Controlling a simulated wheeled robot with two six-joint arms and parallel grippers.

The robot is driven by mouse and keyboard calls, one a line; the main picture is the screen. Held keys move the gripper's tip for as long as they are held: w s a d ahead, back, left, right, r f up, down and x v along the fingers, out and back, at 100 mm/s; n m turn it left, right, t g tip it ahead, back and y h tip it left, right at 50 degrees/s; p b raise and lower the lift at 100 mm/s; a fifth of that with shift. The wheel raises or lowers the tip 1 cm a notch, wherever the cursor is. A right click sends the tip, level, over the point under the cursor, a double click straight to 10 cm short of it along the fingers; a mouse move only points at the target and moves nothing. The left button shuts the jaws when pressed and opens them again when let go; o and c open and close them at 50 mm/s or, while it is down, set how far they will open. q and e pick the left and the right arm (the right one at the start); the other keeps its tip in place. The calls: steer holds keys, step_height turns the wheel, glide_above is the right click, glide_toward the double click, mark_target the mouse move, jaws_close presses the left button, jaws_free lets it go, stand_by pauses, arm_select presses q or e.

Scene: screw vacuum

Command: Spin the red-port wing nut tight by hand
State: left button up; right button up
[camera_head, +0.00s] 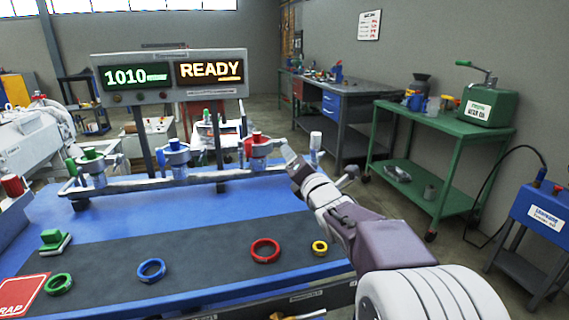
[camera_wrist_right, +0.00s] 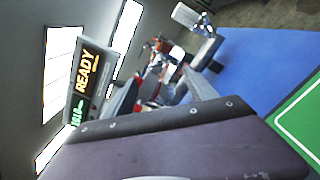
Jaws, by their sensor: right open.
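The red port (camera_head: 259,146) stands on the grey rail at the back of the blue bench, third from the left. It has a red part on top and a metal clamp around it. My right gripper (camera_head: 288,149) is just right of this port, pointing at it; its fingers are small and partly merge with the clamp. In the right wrist view the open fingers (camera_wrist_right: 160,90) spread on either side of the red port (camera_wrist_right: 157,72). The wing nut cannot be made out clearly there, and I cannot tell whether a finger touches it. My left gripper is not in view.
The blue port (camera_head: 176,155) and green port (camera_head: 92,165) stand farther left on the rail. A white-topped post (camera_head: 315,140) stands right of my gripper. A red ring (camera_head: 265,251) and other coloured rings lie on the dark mat. A display (camera_head: 170,75) reads READY.

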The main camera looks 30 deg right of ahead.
steer(key=x, duration=0.9)
steer(key=c, duration=1.4)
